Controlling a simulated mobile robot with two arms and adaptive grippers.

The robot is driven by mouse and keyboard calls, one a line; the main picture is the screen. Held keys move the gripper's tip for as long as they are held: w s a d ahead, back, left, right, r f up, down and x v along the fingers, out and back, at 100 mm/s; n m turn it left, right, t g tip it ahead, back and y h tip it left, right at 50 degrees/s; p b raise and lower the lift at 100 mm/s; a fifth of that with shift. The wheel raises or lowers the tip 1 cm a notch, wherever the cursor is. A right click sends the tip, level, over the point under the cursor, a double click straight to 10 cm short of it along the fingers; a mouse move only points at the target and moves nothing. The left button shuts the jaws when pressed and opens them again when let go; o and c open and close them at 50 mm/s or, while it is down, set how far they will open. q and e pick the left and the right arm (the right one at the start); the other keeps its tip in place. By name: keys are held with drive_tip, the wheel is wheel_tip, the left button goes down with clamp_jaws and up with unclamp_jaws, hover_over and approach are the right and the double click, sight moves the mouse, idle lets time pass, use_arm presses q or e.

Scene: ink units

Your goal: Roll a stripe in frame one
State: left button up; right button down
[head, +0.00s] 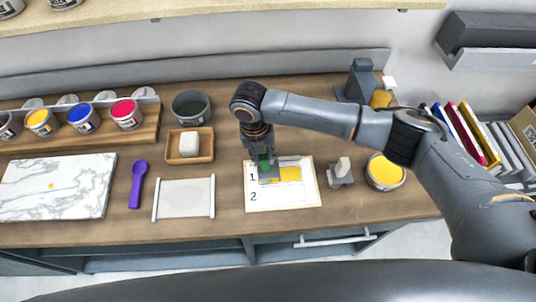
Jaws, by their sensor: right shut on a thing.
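My right gripper (262,157) comes down from above and is shut on the green handle of a roller (265,167). The roller's head is low over the left part of frame one; the gripper partly hides it, and I cannot tell whether it touches. The white print sheet (295,200) lies flat on the bench, with frames marked 1 and 2. A yellow patch (290,174) shows in frame one, right of the roller. A marble slab (80,190) at the left carries a small yellow dab (51,186). My left gripper is not in view.
Yellow (42,122), blue (83,118) and red (126,113) ink tins stand in a wooden rack. A purple spoon (137,184), a pale plate (185,197), a wooden tray (204,158) with a white block, a grey stand (341,181) and a yellow-filled tin (385,172) surround the sheet.

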wheel_tip(320, 180, up, 6)
drive_tip(key=a, duration=0.2)
drive_tip(key=shift+a+p, duration=0.3)
drive_tip(key=shift+a, duration=0.05)
idle(0.5)
idle(0.3)
